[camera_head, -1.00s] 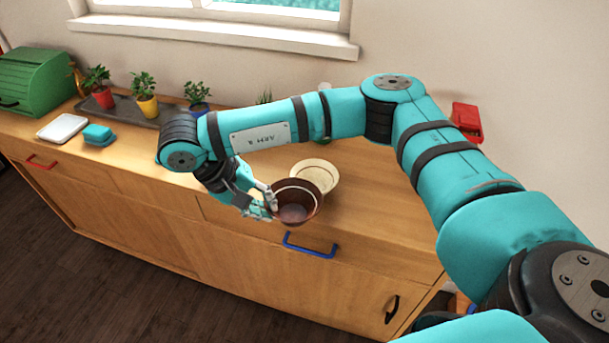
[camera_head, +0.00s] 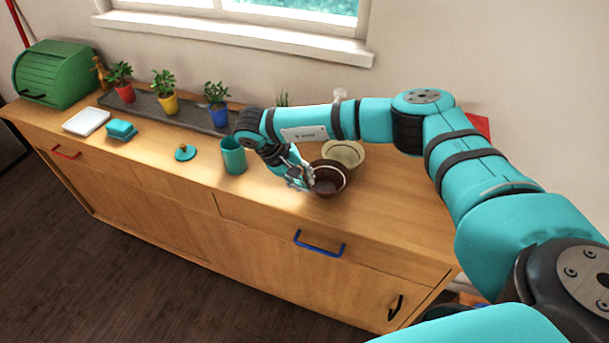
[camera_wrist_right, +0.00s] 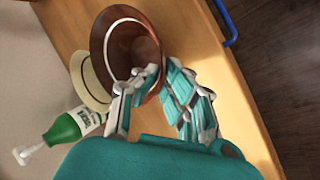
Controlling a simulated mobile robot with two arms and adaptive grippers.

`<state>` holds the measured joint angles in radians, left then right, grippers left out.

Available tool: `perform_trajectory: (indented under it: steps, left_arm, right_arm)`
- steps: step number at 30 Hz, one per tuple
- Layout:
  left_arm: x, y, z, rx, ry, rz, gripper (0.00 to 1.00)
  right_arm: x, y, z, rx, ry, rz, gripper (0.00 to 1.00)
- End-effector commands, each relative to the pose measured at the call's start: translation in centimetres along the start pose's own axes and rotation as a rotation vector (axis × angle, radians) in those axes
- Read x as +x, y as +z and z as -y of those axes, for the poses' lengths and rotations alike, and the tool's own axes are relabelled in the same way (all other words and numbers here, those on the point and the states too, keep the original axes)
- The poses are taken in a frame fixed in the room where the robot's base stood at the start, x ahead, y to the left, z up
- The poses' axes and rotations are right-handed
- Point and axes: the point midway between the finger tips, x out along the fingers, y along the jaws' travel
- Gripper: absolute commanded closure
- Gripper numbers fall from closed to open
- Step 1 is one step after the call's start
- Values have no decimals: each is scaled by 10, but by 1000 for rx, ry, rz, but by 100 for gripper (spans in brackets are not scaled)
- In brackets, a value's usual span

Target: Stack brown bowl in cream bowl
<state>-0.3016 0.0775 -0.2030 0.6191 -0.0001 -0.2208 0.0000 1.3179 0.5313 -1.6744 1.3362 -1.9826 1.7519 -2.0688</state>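The brown bowl (camera_head: 331,187) is at the near side of the cream bowl (camera_head: 346,153) and covers part of it in the head view. My right gripper (camera_head: 303,178) is shut on the brown bowl's left wall. In the right wrist view the fingers (camera_wrist_right: 158,85) pinch the wall of the brown bowl (camera_wrist_right: 118,45), and the cream bowl (camera_wrist_right: 88,85) shows partly behind it. I cannot tell whether the two bowls touch. The brown bowl is not inside the cream one. My left gripper is not in view.
A teal mug (camera_head: 233,158) and teal lid (camera_head: 185,153) stand left of my gripper. A green pump bottle (camera_wrist_right: 72,128) is near the cream bowl. Potted plants stand on a dark tray (camera_head: 190,121) at the back. The counter right of the bowls (camera_head: 400,190) is clear.

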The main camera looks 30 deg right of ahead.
Motion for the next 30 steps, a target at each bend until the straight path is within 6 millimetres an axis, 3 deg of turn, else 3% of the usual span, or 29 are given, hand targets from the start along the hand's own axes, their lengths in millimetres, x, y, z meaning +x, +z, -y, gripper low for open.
perform_trajectory:
  steps: [4, 6, 10, 20, 23, 30]
  left_arm:
    - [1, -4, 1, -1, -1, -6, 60]
    - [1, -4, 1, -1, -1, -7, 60]
    - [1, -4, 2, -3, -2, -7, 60]
    - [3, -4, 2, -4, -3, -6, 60]
    - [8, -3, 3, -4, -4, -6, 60]
    - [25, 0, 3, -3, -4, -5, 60]
  right_arm:
    - [0, 0, 0, 0, 0, -1, 100]
    - [0, 0, 0, 0, 0, -1, 87]
    - [0, 0, 0, 0, 0, -1, 71]
    - [-4, -1, 1, 1, -1, -2, 71]
    - [-16, -1, 2, 0, -3, -3, 71]
    - [-65, -1, 3, 0, -3, -6, 71]
